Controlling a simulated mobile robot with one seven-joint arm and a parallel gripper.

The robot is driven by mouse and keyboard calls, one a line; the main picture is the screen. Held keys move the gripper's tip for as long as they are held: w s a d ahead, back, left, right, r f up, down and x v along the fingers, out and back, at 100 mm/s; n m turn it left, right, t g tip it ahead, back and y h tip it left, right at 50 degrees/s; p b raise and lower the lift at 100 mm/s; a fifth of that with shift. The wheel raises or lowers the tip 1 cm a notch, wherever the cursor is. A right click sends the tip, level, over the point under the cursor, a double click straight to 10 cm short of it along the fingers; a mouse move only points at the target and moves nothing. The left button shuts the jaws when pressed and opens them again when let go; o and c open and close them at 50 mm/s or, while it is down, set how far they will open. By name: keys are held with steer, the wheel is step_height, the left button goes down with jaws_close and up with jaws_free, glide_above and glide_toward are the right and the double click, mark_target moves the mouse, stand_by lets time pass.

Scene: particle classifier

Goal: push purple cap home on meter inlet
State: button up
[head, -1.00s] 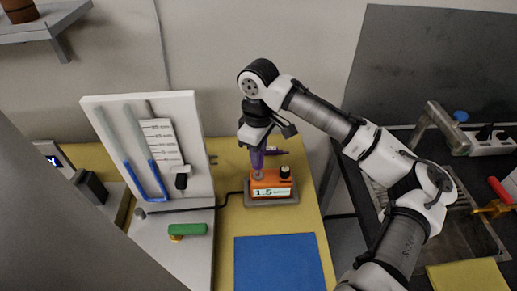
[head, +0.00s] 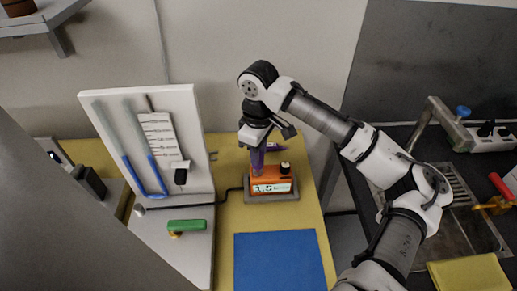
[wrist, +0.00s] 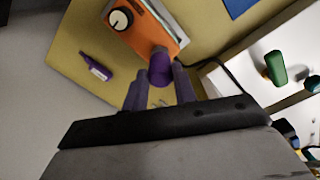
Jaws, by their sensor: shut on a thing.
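The orange meter (head: 272,180) stands on a grey base on the yellow table, its display reading 1.5. It also shows in the wrist view (wrist: 168,22), with a black and white knob. My gripper (head: 258,150) points down over the left part of the meter. In the wrist view my gripper (wrist: 160,85) is shut on the purple cap (wrist: 161,70), which lies between its two fingers at the meter's edge. The inlet is hidden behind the cap, so I cannot tell how far the cap sits on it.
A purple marker-like item (wrist: 96,67) lies on the table behind the meter. A blue mat (head: 280,262) lies in front. The manometer board (head: 150,145) stands to the left, with a green-handled valve (head: 187,226) before it. A dark cable runs from the meter leftward.

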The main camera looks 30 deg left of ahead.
steer(key=shift+f+b, duration=0.4)
steer(key=shift+f, duration=0.5)
steer(key=o, duration=1)
steer(key=shift+o, duration=0.2)
step_height(320, 180, up, 14)
steer(key=b, duration=0.1)
steer(key=shift+b, duration=0.35)
steer(key=shift+f, duration=0.1)
